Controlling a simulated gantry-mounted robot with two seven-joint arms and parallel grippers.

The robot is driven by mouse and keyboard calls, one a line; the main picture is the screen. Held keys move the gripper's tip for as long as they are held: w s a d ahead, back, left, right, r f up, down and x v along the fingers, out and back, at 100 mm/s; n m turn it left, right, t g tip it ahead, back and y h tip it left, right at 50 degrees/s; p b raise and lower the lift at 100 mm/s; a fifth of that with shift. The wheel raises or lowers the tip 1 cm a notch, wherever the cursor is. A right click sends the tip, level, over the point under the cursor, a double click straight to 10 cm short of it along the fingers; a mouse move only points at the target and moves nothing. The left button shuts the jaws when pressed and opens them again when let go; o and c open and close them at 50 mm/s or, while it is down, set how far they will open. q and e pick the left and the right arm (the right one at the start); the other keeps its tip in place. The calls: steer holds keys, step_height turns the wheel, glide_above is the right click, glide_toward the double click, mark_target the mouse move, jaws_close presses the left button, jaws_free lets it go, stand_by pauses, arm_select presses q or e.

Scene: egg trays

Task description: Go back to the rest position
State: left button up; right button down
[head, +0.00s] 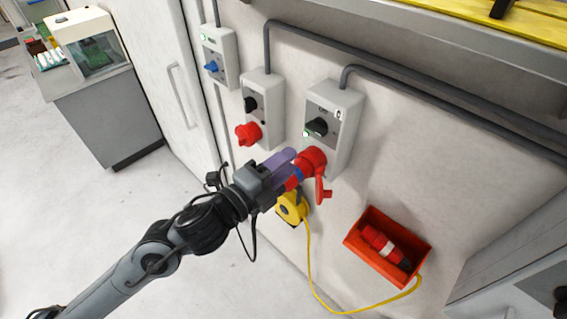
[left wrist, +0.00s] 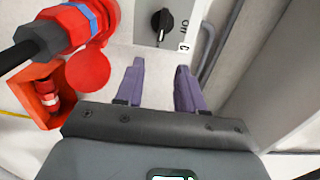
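My left gripper (head: 287,160) is in front of the wall, close to the right-hand switch box (head: 342,115). In the left wrist view its two purple fingers (left wrist: 160,66) are apart with nothing between them. A red plug with a blue ring (left wrist: 72,22) and dark cable end (left wrist: 30,45) sits at the red socket (head: 312,160) under that box, beside the fingers. The socket's red lid (left wrist: 88,71) hangs open. The gripper partly hides the plug in the head view. My right gripper is not in view.
An orange-red wall bin (head: 361,252) holds a red-and-white connector (head: 382,243). A yellow cable (head: 312,275) hangs from a yellow fitting (head: 289,209). Other switch boxes (head: 266,90) and a red socket (head: 249,133) are leftward. The floor (head: 60,210) at left is clear.

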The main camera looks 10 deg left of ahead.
arm_select(q)
steer(key=shift+f, duration=0.1)
steer(key=s+f+n+g+y, duration=0.1)
steer(key=s+f+n, duration=0.2)
steer(key=f, duration=0.4)
steer(key=s+a+f+n+y, duration=0.1)
steer(key=s+f+n, duration=0.25)
steer(key=f, duration=0.25)
steer(key=s+f+n+g+y, duration=0.1)
steer(key=s+f+n+y, duration=0.1)
steer(key=s+f, duration=0.35)
steer(key=s+a+f+n+g+y, duration=0.4)
steer(key=s+a+f+n, duration=0.35)
steer(key=a+f, duration=0.2)
steer(key=s+a+f+n+g+y, duration=0.2)
steer(key=s+a+n+g+y, duration=0.15)
steer(key=s+a+n, duration=0.35)
step_height(320, 180, up, 19)
steer(key=s+g+p, duration=0.1)
steer(key=p, duration=1.8)
steer(key=shift+d+n+h+p, duration=0.25)
steer(key=shift+n+h+p, duration=0.05)
steer(key=shift+h+p, duration=0.05)
